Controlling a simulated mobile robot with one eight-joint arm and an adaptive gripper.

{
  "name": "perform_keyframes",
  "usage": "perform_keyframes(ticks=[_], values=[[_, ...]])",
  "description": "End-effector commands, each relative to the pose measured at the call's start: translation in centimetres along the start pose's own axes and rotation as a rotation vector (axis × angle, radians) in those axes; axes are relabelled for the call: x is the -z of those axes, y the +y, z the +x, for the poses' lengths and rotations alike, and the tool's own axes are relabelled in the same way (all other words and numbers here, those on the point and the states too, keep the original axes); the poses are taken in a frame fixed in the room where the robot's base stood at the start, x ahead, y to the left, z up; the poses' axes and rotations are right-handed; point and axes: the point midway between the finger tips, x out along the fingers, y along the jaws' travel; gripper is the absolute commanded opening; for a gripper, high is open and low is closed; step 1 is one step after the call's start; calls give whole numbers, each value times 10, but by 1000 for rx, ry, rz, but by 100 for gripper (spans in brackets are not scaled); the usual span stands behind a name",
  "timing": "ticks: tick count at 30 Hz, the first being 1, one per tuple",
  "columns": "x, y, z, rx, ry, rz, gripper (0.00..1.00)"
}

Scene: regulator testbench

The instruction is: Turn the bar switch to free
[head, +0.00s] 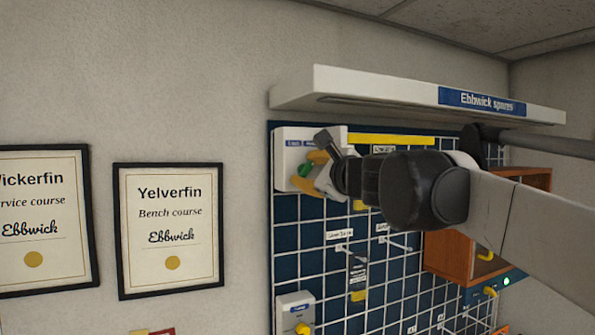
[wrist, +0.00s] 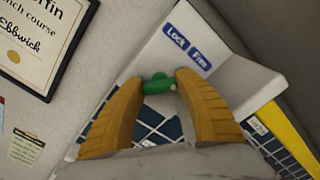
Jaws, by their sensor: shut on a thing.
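The bar switch (wrist: 160,84) is a green bar on a white box (wrist: 235,80). My gripper (wrist: 160,86) has its two yellow fingers closed on the bar, one at each side. The box carries two blue labels, "Lock" (wrist: 176,38) on the left and "Free" (wrist: 200,60) on the right. The bar lies nearly level in the wrist view, below the labels; I cannot tell which label it points to. In the head view the white box (head: 292,146) is at the board's upper left, with my gripper (head: 309,170) at the green bar (head: 303,170).
A shelf marked "Ebbwick spares" (head: 400,92) juts out just above the box and my arm. The grid board (head: 310,240) below holds hooks, a lower white box (head: 295,312) with a yellow knob, and a wooden cabinet (head: 450,258). Framed certificates (head: 172,230) hang left.

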Motion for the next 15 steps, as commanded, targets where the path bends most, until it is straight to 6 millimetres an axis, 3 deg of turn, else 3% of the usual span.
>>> perform_keyframes(ticks=[15], values=[[0,-1,0,1,0,124,10]])
